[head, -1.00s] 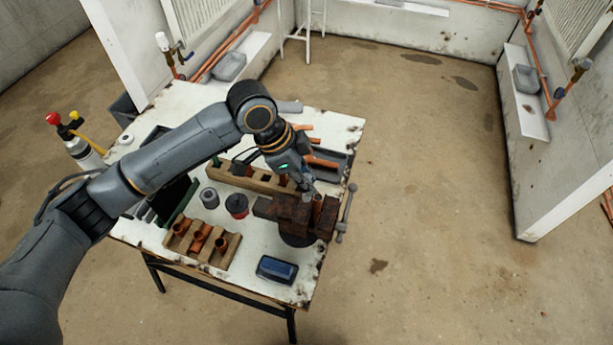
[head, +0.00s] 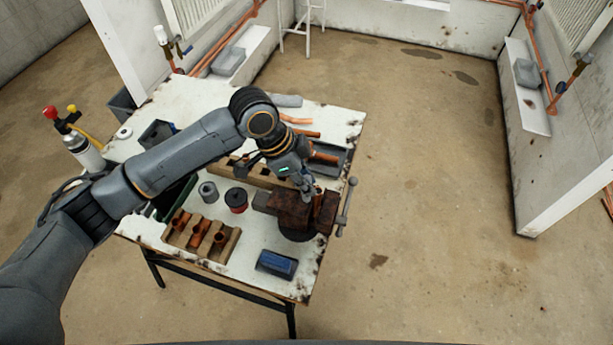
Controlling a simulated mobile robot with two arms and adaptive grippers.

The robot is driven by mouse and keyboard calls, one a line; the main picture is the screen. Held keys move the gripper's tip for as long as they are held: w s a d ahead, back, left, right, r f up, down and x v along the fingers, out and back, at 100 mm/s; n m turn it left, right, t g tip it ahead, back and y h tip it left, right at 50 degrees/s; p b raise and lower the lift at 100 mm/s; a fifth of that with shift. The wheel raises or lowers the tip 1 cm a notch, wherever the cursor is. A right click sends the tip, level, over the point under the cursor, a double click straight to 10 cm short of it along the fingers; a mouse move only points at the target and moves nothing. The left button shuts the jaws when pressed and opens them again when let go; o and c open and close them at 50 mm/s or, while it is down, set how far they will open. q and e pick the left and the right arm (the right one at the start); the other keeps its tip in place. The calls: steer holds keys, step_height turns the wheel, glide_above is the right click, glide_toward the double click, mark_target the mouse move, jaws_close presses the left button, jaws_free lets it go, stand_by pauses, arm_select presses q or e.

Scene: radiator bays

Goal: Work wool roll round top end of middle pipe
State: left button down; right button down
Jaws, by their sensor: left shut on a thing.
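My left gripper (head: 309,193) is over the vise (head: 292,212) at the right side of the workbench. Its fingers point down beside the top of an upright copper pipe (head: 318,199) in the vise. The gripper is shut on a small greyish thing that looks like the wool roll; the fingers hide most of it. I cannot tell whether it touches the pipe or goes round it. Several short copper pieces (head: 199,233) sit in a wooden block at the front left of the bench. My right gripper is not in view.
A grey cylinder (head: 208,191), a red-and-dark tin (head: 237,200) and a blue box (head: 277,264) stand near the vise. A dark tray (head: 334,160) lies behind it. A gas torch (head: 82,150) stands at the left. The floor right of the bench is clear.

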arm_select(q)
steer(key=shift+f, duration=0.4)
steer(key=shift+f, duration=0.15)
steer(key=shift+d+p, duration=0.15)
steer(key=shift+p, duration=0.2)
